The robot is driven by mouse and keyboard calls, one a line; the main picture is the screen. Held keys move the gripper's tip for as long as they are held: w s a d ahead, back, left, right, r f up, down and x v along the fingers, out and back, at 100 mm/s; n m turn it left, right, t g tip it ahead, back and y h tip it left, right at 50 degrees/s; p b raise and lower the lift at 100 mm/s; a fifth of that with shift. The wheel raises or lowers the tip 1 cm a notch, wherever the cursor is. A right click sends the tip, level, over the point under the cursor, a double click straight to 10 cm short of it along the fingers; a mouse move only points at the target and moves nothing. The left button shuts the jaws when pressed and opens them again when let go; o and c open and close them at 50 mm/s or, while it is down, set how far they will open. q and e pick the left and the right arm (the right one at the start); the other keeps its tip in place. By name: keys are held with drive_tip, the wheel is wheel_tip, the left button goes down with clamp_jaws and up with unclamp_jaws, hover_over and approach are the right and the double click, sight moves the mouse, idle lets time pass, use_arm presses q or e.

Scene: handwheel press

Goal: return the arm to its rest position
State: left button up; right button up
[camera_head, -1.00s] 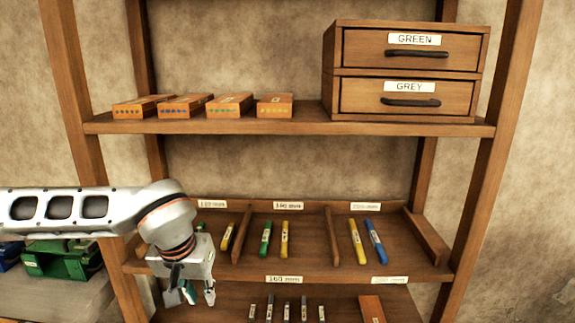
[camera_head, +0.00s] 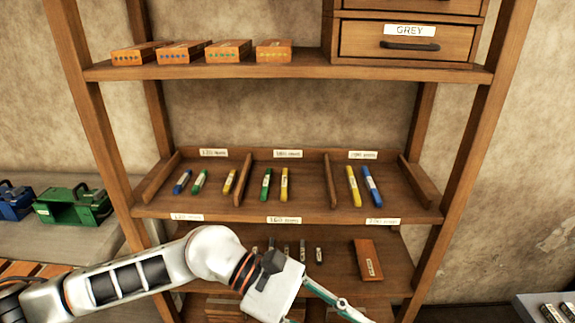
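My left arm comes in from the left at the bottom of the head view. Its white gripper (camera_head: 325,312) points down and to the right, in front of the lower shelf. One long teal-edged finger shows, and part of another shows at the bottom edge. They stand apart, with nothing seen held between them. The fingertips are partly cut off by the frame. My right gripper is out of view.
The wooden rack's middle shelf (camera_head: 310,208) holds several coloured sticks between dividers. A lower shelf has small grey pieces and an orange-brown block (camera_head: 367,260). Small boxes (camera_head: 228,50) and a GREY drawer (camera_head: 408,42) are above. A green device (camera_head: 75,205) stands left; a tray (camera_head: 548,308) is lower right.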

use_arm(q)
drive_tip(key=w+r+n+t+h, duration=0.7)
drive_tip(key=n+t+h, duration=0.15)
drive_tip(key=n, duration=1.05)
drive_tip(key=w+a+f+n+t+y, duration=0.8)
drive_tip(key=a+f+n+t, duration=0.35)
drive_tip(key=n, duration=0.95)
drive_tip(key=s+a+f+n+y, duration=0.1)
drive_tip(key=a+f+n+y, duration=0.3)
drive_tip(key=f, duration=0.3)
drive_tip(key=s+a+f+n+y, duration=0.1)
drive_tip(key=a+f+n+y, duration=0.2)
drive_tip(key=a+f+n, duration=0.3)
drive_tip(key=s+a+f+n+g+y, duration=0.2)
drive_tip(key=s+a+f+n, duration=0.2)
drive_tip(key=s+f, duration=0.2)
drive_tip(key=s+a+f+n+g+y, duration=0.2)
drive_tip(key=s+a+f+n, duration=0.2)
drive_tip(key=f, duration=0.7)
drive_tip(key=shift+s+a+f, duration=0.15)
drive_tip(key=shift+s+a, duration=0.1)
drive_tip(key=shift+s, duration=0.7)
drive_tip(key=shift+s, duration=0.1)
